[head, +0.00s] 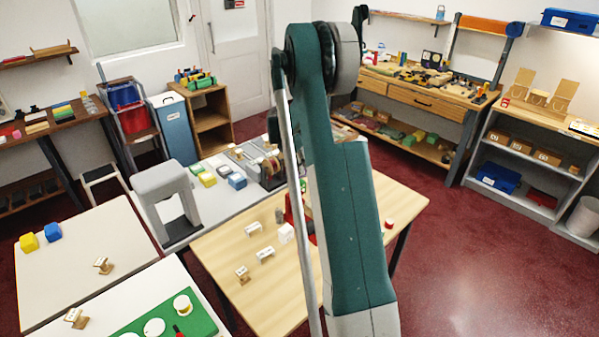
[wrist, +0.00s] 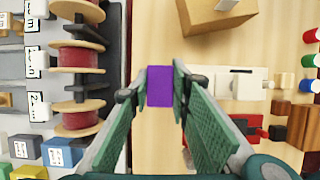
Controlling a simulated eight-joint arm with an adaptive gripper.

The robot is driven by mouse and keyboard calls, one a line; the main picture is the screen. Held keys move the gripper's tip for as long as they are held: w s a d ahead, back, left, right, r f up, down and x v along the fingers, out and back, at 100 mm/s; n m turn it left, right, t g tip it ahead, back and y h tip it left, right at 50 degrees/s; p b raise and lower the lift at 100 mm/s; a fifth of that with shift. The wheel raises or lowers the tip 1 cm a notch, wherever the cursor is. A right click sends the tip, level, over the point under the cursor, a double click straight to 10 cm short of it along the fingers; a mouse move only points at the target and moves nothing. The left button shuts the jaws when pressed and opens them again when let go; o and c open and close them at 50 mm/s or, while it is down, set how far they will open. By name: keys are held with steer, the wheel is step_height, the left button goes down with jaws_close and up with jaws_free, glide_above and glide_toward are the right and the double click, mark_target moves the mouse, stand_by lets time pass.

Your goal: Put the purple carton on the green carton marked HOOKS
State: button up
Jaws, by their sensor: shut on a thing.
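The purple carton (wrist: 160,86) shows in the wrist view between the fingertips of my gripper (wrist: 159,88). My gripper is shut on it, one finger at each side, above the pale wood table. In the head view my arm hides the carton and the gripper.
Red spools (wrist: 80,57) on a dark rack stand left of the gripper. A brown box (wrist: 214,17) is at the top, a white block (wrist: 241,87) and a red object (wrist: 246,124) at the right. The wood table (head: 222,236) holds several small signs.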

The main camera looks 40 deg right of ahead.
steer(key=shift+f, duration=1.85)
steer(key=shift+f, duration=0.15)
steer(key=o, duration=1)
steer(key=v, duration=1.2)
steer(key=shift+r, duration=0.25)
